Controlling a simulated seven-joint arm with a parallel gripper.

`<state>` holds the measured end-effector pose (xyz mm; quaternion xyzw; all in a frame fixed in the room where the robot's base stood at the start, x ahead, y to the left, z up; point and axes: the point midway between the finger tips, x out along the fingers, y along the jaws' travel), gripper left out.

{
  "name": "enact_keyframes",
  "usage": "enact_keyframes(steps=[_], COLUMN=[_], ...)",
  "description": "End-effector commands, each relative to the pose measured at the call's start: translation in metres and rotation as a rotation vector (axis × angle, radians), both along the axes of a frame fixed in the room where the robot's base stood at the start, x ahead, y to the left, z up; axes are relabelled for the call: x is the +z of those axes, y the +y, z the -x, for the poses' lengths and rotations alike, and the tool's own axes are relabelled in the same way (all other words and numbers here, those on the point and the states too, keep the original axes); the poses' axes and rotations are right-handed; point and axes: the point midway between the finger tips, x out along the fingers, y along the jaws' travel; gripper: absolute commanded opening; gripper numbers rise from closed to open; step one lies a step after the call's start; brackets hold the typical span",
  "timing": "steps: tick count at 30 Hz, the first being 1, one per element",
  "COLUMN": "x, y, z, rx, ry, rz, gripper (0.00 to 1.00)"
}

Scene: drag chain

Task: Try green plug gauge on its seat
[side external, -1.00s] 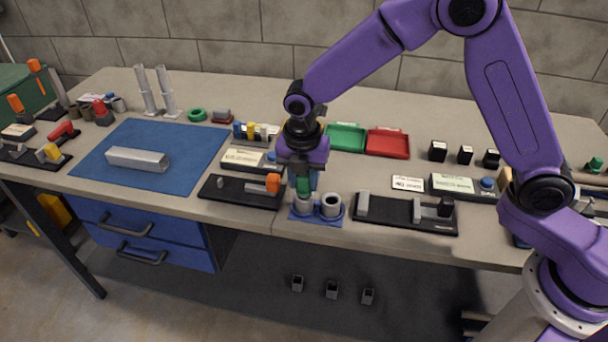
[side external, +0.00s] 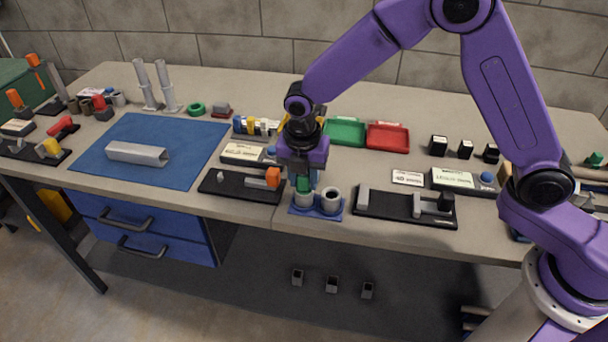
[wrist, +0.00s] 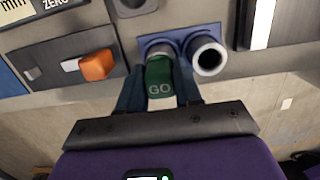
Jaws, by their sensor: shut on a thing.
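The green plug gauge (wrist: 159,78), marked GO, is between the fingers of my gripper (wrist: 160,92), which is shut on it. In the side external view the green gauge (side external: 303,184) is upright below my gripper (side external: 303,176). It stands right over the left grey ring seat (side external: 303,200) of a blue two-seat base (side external: 318,212). Its lower end meets the top of that seat; how deep it sits in the bore I cannot tell. The right grey ring seat (side external: 331,200) is empty, its dark bore showing also in the wrist view (wrist: 208,57).
A black fixture with an orange block (side external: 273,177) lies close on the left. Another black fixture with grey posts (side external: 405,210) lies close on the right. Green (side external: 345,131) and red (side external: 388,138) trays stand behind. The table's front edge is just before the blue base.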

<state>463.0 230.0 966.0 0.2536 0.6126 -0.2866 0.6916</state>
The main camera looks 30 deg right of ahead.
Motion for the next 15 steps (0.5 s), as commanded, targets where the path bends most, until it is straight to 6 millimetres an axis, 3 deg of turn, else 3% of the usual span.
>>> enact_keyframes(steps=[14,15], x=[0.0003,0.0003], y=[0.0002,0.0002], z=[-0.0001,-0.0001], rx=[0.0,0.0], ry=[-0.001,-0.001], rz=[-0.001,-0.001], gripper=[0.0,0.37])
